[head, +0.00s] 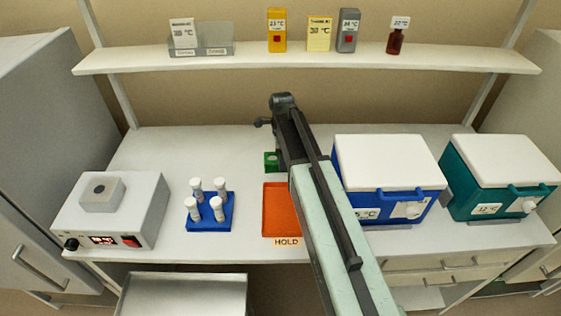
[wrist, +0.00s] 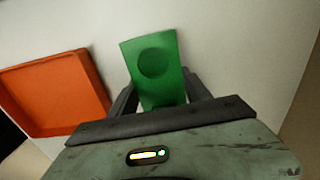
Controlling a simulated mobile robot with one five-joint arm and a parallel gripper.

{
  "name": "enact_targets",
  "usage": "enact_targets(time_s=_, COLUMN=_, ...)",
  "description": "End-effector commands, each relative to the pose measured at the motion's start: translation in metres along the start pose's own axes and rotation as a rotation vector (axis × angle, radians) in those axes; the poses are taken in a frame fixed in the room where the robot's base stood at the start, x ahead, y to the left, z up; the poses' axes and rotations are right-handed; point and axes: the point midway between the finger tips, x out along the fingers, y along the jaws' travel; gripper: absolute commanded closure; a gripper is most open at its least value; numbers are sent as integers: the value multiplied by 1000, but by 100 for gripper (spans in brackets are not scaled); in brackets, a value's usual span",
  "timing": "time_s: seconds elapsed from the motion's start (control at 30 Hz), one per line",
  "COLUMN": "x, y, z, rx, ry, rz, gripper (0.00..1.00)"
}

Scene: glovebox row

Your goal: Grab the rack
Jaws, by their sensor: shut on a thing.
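A small green block (wrist: 152,65) with a round recess in its face sits between my gripper's fingers (wrist: 158,92) in the wrist view. My gripper is shut on it. In the head view the green block (head: 270,162) shows just left of my arm, behind the orange tray, with part of it hidden. I cannot tell whether it touches the bench. A blue rack (head: 211,222) holding several white-capped tubes stands left of the orange tray, apart from my gripper.
The orange HOLD tray (head: 280,210) looks empty; my arm covers its right side. It also shows in the wrist view (wrist: 50,95). A grey device (head: 140,205) stands at left. Blue (head: 385,165) and teal (head: 500,180) coolers stand at right. A shelf (head: 220,62) runs above the bench.

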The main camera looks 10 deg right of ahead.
Motion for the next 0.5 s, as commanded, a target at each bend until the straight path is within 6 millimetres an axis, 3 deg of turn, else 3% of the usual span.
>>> enact_targets(time_s=0.17, x=-8, y=0, z=0, rx=0, ry=0, rz=0, gripper=90)
enact_targets(time_s=0.43, x=-45, y=0, z=1, rx=-1, ry=0, rz=0, gripper=90)
enact_targets(time_s=0.5, x=-38, y=20, z=-5, rx=0, ry=0, rz=0, gripper=90)
